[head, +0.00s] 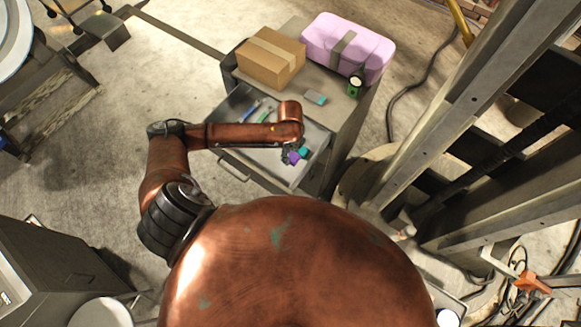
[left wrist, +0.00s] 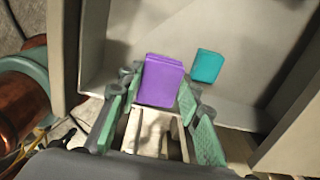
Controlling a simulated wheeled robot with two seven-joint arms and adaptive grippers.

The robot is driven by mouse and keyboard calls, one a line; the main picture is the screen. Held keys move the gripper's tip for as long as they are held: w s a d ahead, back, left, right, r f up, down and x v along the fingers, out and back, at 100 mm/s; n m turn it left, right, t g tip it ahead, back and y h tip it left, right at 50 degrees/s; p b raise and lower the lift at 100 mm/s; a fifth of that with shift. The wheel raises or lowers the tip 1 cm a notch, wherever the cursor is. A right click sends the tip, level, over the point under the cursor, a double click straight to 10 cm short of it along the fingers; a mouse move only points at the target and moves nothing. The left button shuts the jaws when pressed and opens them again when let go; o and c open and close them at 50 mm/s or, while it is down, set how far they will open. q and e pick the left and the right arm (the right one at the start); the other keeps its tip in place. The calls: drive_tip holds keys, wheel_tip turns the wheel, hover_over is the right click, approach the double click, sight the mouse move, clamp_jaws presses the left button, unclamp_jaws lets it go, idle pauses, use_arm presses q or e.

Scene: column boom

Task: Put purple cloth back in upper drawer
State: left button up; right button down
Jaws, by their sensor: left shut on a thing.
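The purple cloth (head: 294,158) is a small folded block held in my left gripper (head: 287,154). In the left wrist view the purple cloth (left wrist: 161,80) sits between the green-padded fingertips of the left gripper (left wrist: 158,88), which is shut on it. The upper drawer (head: 236,103) of the grey cabinet is pulled open, and the cloth is over its right-hand part. The drawer floor (left wrist: 135,40) shows behind the cloth in the wrist view; I cannot tell if the cloth touches it. My right gripper is not in view.
A teal block (left wrist: 207,66) lies in the drawer close to the cloth. A blue tool (head: 250,111) and a green tool (head: 265,115) lie farther left.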

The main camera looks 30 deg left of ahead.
sight(290, 169)
use_arm(q)
wheel_tip(290, 169, down, 10)
drive_tip(key=shift+r, duration=0.15)
idle(0.3)
drive_tip(key=shift+s, duration=0.1)
drive_tip(key=o, duration=1.1)
wheel_tip(290, 169, up, 12)
